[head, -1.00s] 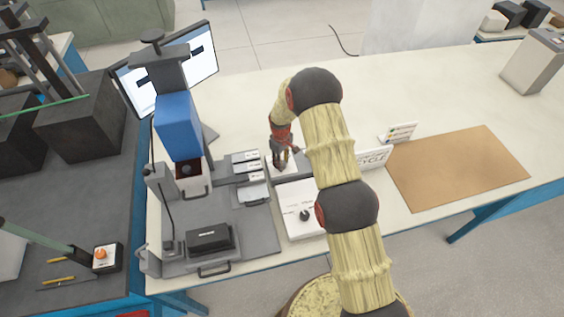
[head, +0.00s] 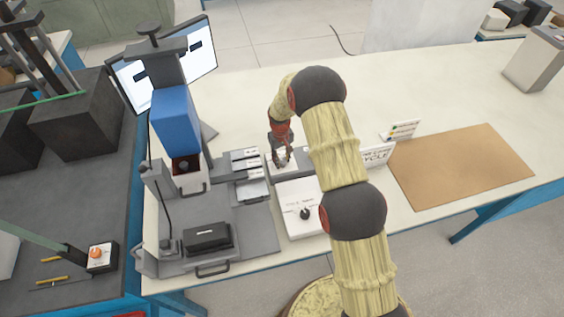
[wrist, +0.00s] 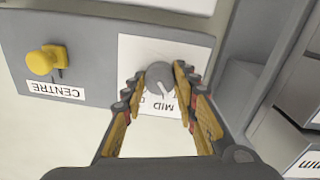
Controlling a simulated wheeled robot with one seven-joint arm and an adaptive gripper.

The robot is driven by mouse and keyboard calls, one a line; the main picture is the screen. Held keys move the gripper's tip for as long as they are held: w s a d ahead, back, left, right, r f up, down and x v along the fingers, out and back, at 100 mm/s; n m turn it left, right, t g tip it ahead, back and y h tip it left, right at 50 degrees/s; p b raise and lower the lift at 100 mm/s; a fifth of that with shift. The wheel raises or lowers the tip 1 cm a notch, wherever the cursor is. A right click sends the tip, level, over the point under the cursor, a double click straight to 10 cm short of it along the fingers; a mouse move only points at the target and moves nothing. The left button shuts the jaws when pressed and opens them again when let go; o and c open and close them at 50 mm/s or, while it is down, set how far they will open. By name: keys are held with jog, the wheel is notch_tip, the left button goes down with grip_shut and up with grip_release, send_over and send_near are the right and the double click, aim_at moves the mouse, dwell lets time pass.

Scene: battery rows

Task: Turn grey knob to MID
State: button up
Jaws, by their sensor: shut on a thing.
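The grey knob (wrist: 160,76) sits on a white label plate (wrist: 135,50) in the wrist view, with the word MID printed beside it. A light pointer line on the knob points toward the lower right, near the MID print; part of the label is hidden by my fingers. My gripper (wrist: 159,82) has its two fingers on either side of the knob and is shut on it.
A yellow knob (wrist: 40,62) with a CENTRE label stands beside the plate. A white box with a black knob (head: 305,213) lies nearer the front. A blue press (head: 175,122) stands to the left. A brown mat (head: 460,165) lies at right.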

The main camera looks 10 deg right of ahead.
aim_at(281, 160)
jog(key=shift+m+b, duration=1)
jog(key=shift+m, duration=1.2)
jog(key=o, duration=1.2)
jog(key=shift+c, duration=0.2)
jog(key=shift+r, duration=0.1)
notch_tip(281, 160, up, 12)
jog(key=shift+a, duration=0.2)
jog(key=shift+w, duration=0.1)
